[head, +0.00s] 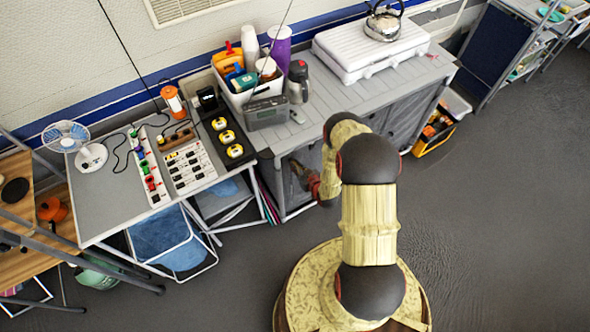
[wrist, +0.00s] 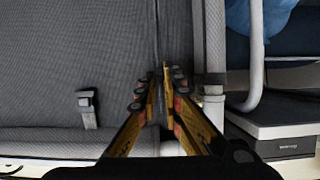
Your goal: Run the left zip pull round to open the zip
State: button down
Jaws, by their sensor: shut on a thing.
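The grey fabric front (wrist: 80,60) of the kitchen unit fills the left of the wrist view. A dark zip line (wrist: 157,30) runs straight down it to my fingertips. My gripper (wrist: 165,75) is shut at this line, on the left zip pull, which is hidden between the fingers. No open gap in the fabric can be made out.
A grey frame post (wrist: 213,40) stands close to the right of the fingers in the wrist view. A strap with a buckle (wrist: 87,108) hangs at left. A blue folding stool (head: 165,240) stands left of the unit. Floor at right is clear.

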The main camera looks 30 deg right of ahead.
notch_tip(320, 180, up, 4)
jog(key=shift+f+p, duration=0.25)
jog(key=shift+p, duration=0.3)
jog(key=shift+w, duration=0.1)
jog(key=c, duration=1.9)
grip_release()
jog(key=shift+v, duration=6.1)
